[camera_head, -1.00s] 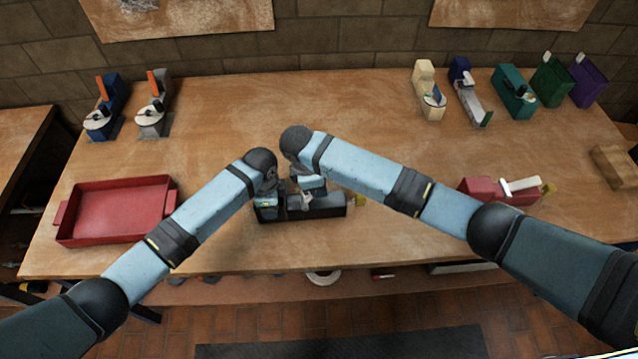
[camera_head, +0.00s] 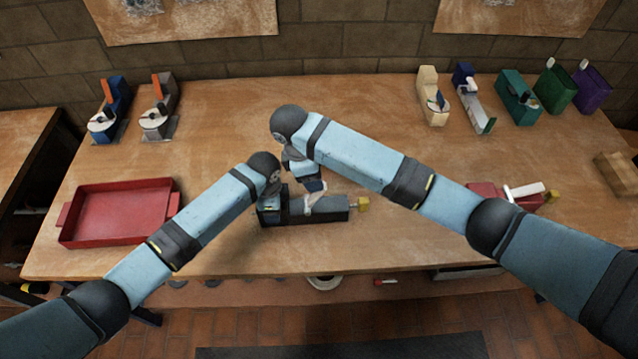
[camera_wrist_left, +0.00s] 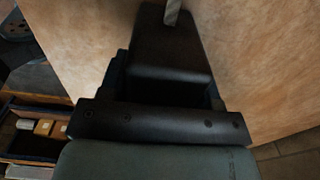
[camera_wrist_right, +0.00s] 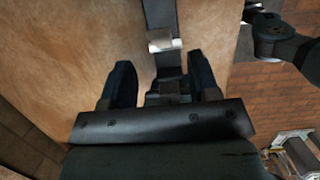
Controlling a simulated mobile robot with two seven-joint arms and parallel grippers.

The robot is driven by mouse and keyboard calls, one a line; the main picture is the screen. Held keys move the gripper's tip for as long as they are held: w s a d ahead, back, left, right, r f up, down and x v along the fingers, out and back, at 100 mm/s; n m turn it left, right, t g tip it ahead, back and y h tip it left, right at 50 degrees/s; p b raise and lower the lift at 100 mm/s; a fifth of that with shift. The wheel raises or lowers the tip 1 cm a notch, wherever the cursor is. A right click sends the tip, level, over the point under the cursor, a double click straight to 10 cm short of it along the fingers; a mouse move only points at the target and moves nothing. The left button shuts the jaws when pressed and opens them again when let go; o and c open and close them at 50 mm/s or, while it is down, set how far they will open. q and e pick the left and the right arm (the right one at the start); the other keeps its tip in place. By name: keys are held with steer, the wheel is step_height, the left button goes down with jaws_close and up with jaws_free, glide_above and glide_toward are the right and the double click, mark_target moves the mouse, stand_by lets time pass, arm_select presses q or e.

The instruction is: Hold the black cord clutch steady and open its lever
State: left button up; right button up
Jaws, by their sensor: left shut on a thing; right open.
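The black cord clutch (camera_head: 338,213) lies on the bench in front of me, with a yellow piece (camera_head: 362,204) at its right end. Its pale lever (camera_head: 318,197) stands up at a tilt from the body; the lever's end also shows in the right wrist view (camera_wrist_right: 164,41). My left gripper (camera_head: 270,212) is shut on the clutch's left end, and the black body fills the space ahead of it in the left wrist view (camera_wrist_left: 170,45). My right gripper (camera_wrist_right: 161,70) is open above the clutch, its fingers apart with the lever beyond and between them, apparently not touching.
A red tray (camera_head: 62,216) is at the left. A red clutch-like device (camera_head: 483,190) with a white lever lies at the right, partly behind my right arm. Several coloured devices stand along the back. A wooden block (camera_head: 620,172) is at the right edge. The bench's middle back is clear.

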steer(key=v, duration=0.5)
